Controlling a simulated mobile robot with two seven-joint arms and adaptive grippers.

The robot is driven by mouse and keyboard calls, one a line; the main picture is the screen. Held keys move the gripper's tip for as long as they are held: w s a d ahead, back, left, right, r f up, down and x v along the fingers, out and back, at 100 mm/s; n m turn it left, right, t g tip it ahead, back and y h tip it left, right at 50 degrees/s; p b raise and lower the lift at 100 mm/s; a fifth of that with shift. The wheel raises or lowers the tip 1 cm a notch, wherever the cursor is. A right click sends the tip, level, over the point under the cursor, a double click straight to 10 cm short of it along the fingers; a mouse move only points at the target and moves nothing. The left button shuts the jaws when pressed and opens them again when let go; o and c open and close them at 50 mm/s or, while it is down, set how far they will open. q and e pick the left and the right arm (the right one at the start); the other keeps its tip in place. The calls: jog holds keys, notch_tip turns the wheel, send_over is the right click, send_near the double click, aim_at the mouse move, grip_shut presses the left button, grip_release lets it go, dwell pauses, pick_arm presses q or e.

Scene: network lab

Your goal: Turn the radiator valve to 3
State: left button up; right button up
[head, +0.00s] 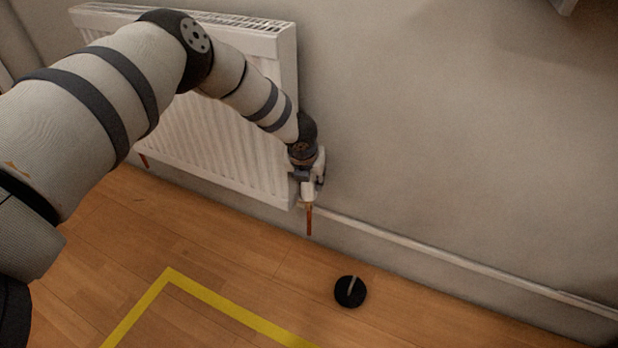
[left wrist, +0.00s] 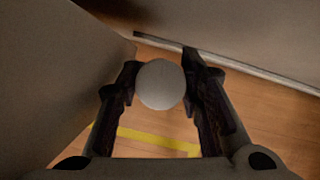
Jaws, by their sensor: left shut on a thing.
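The white radiator (head: 215,145) hangs on the wall in the head view. My left gripper (head: 306,177) is at its lower right corner, pointing down. The radiator valve (head: 311,190) is there, mostly hidden by my gripper, with a copper pipe (head: 309,221) below it. In the left wrist view the valve's round, pale knob (left wrist: 160,84) sits between the two dark fingers of my left gripper (left wrist: 160,90), which is shut on it. No numbers or mark on the knob can be read. My right gripper is not in view.
A white pipe (head: 430,246) runs along the foot of the wall to the right. A black round thing with a light strip (head: 350,291) is on the wooden floor. Yellow tape (head: 225,304) marks the floor. The floor near the valve is otherwise clear.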

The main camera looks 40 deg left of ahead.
pick_arm(q)
jog(key=o, duration=1.1)
jog(key=shift+d, duration=0.15)
jog(key=shift+o, duration=0.2)
jog(key=shift+r, duration=0.15)
jog(key=v, duration=0.7)
jog(key=shift+s+r, duration=0.2)
jog(key=shift+r, duration=0.1)
jog(key=shift+d, duration=0.1)
